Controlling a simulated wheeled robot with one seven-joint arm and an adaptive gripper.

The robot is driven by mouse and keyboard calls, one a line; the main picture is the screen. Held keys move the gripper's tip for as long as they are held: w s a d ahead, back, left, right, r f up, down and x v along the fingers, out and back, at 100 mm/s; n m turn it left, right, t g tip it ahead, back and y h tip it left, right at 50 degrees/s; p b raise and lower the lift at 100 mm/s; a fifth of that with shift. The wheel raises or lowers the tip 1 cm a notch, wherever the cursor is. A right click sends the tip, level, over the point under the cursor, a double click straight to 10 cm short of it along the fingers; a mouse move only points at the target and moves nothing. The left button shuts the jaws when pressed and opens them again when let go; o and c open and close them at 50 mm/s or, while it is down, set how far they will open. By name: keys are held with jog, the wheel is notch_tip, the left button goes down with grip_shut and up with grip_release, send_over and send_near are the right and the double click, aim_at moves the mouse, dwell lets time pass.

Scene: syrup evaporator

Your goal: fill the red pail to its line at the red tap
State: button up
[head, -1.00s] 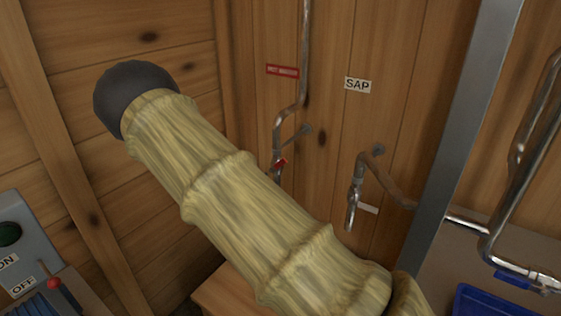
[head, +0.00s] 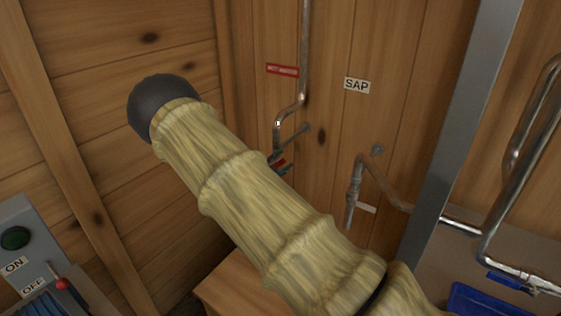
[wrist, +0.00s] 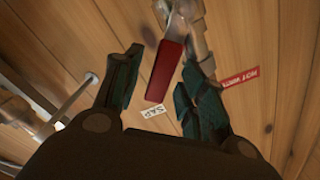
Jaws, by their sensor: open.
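The red tap handle (head: 279,163) is on the metal pipe below the red "HOT WATER" sign (head: 283,69) in the head view. It also shows in the wrist view as a red lever (wrist: 166,68). My gripper (wrist: 160,72) is open, with its dark green fingers on either side of the lever in the picture. I cannot tell whether a finger touches it. The red pail is not visible in either view.
The sap tap (head: 354,190) hangs right of the red tap, under the "SAP" sign (head: 357,86). A grey metal post (head: 462,130) stands further right, with a blue container (head: 485,300) beyond. A control box (head: 22,245) with ON/OFF labels is at the left. A wooden surface (head: 235,290) lies below.

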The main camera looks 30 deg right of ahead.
jog(key=shift+w+d, duration=0.1)
jog(key=shift+d, duration=0.25)
grip_shut()
jog(key=shift+a, duration=0.15)
